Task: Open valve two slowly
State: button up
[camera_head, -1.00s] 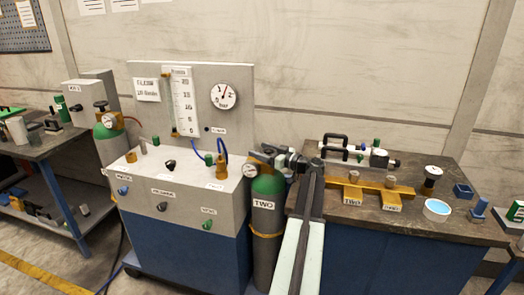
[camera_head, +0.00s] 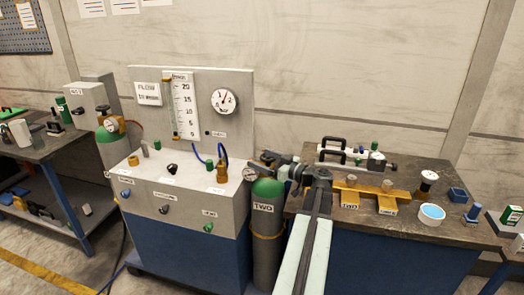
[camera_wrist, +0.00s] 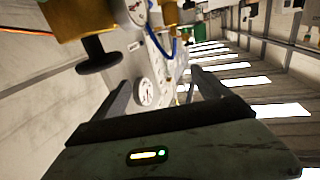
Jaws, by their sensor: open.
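The green-topped gas cylinder labelled TWO (camera_head: 266,222) stands upright right of the flow panel. A small round gauge (camera_head: 249,174) sits at its top left. My gripper (camera_head: 268,160) is at the cylinder's top, and my arm hides much of the valve there. In the wrist view my gripper (camera_wrist: 160,90) is open, its two dark fingers apart with nothing held. A brass valve body (camera_wrist: 80,15) with a black round knob (camera_wrist: 99,55) shows at upper left, outside the fingers.
The grey flow panel (camera_head: 240,135) with blue hoses stands left of cylinder TWO. Another gas cylinder (camera_head: 112,148) stands at its left end. The bench (camera_head: 470,232) at right holds brass blocks (camera_head: 385,205), a blue-topped cup (camera_head: 432,213) and black handles. Bare wall is behind.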

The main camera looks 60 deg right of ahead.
jog(key=s+a, duration=0.2)
jog(key=a, duration=0.1)
jog(key=s+a, duration=0.1)
jog(key=shift+s+a+r, duration=0.1)
jog(key=shift+a+r, duration=0.05)
jog(key=shift+r, duration=0.1)
